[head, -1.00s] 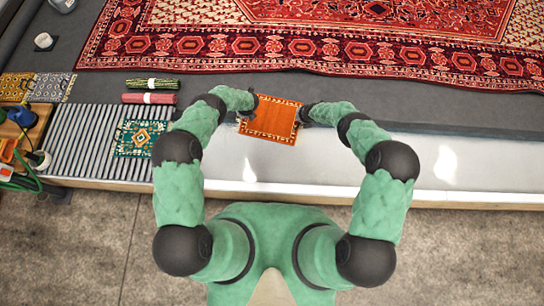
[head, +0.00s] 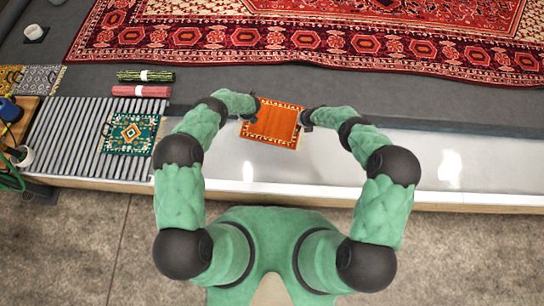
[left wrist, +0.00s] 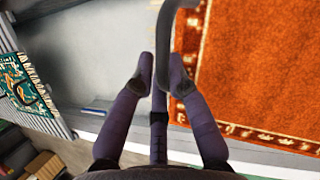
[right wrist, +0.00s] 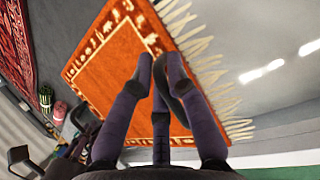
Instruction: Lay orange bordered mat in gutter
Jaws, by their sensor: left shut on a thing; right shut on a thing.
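The orange mat (head: 271,124) with a patterned cream border is stretched between my two grippers, over the edge of the dark ledge and the pale smooth gutter strip (head: 390,160). How high it hangs is hard to tell. My left gripper (head: 252,112) is shut on its left edge; the mat fills the right of the left wrist view (left wrist: 255,65). My right gripper (head: 305,119) is shut on its right edge, by the white fringe in the right wrist view (right wrist: 125,65). The mat looks nearly flat, slightly turned.
A ribbed grate (head: 75,130) at left bears a green patterned mat (head: 131,135). Green (head: 145,76) and red (head: 141,91) rolls lie behind it. A large red rug (head: 330,40) covers the back. The strip to the right of my arms is clear.

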